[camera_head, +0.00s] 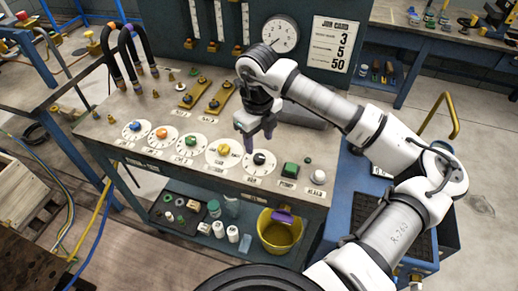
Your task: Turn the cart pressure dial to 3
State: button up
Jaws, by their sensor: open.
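The cart's grey top (170,105) carries a row of round white dials with coloured knobs along its front. They are a blue-knob dial (135,126), an orange-knob dial (161,133), a green-knob dial (191,141), a yellow-knob dial (223,149) and a black-knob dial (259,158). Their labels are too small to read, so I cannot tell which is the pressure dial or its setting. My gripper (258,142) is open and empty, fingers pointing down just above and behind the black knob. I cannot tell whether it touches the knob.
Right of the dials are a green button (290,169) and a white button (319,176). A gauge (280,34) and a job card (334,44) reading 3, 5, 50 stand behind. Black hoses (128,50) rise at the left. A yellow bucket (278,235) sits on the lower shelf.

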aim_at(259, 157)
notch_tip(259, 157, down, 6)
jog(key=shift+f+p, duration=0.15)
jog(key=shift+p, duration=0.5)
jog(key=c, duration=1)
